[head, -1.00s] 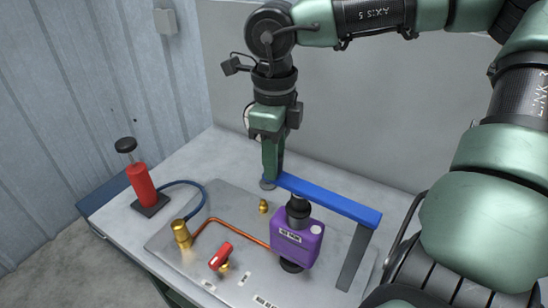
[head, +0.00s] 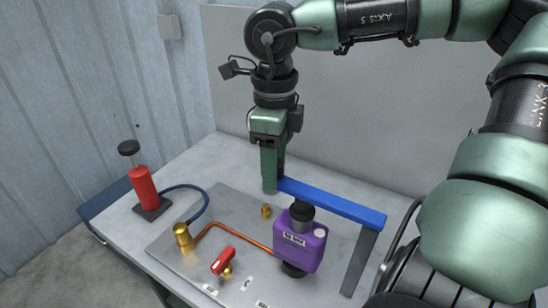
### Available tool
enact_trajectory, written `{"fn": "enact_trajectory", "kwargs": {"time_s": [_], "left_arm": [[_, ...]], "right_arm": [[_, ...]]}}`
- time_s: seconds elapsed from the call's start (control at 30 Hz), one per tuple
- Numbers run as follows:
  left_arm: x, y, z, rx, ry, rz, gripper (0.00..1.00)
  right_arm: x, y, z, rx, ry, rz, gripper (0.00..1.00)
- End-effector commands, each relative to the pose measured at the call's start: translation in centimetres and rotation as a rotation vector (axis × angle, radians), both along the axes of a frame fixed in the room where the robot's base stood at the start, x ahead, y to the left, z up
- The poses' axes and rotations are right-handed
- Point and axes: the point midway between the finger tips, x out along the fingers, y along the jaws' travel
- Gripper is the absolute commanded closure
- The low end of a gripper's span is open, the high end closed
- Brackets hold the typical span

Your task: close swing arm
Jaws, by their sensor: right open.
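The blue swing arm (head: 335,202) is a long flat bar on a dark grey post (head: 359,262) at its right end. It reaches left across the purple block (head: 299,246), above the black round piece on that block's top. My right gripper (head: 270,186) points down at the bar's left end. Its fingers are beside or touching that end; I cannot tell which. The fingers overlap in this view, and the near one hides part of the bar's tip. My left gripper is not in view.
A metal plate (head: 212,262) on the table carries a brass fitting (head: 183,237), a copper pipe (head: 232,231) and a red-handled valve (head: 223,261). A red hand pump (head: 143,187) stands at the left with a blue hose (head: 196,190). A grey panel stands behind.

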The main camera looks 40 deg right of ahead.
Motion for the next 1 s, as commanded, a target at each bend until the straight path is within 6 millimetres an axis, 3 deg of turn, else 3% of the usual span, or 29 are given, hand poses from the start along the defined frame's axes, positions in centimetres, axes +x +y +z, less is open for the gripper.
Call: {"fn": "enact_trajectory", "kwargs": {"time_s": [0.5,1.0], "left_arm": [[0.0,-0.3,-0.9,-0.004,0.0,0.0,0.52],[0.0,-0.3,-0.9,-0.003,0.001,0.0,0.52]], "right_arm": [[0.1,0.1,7.2,-0.002,-0.005,0.001,0.5],[0.0,0.2,7.8,0.0,-0.001,0.002,0.5]]}}
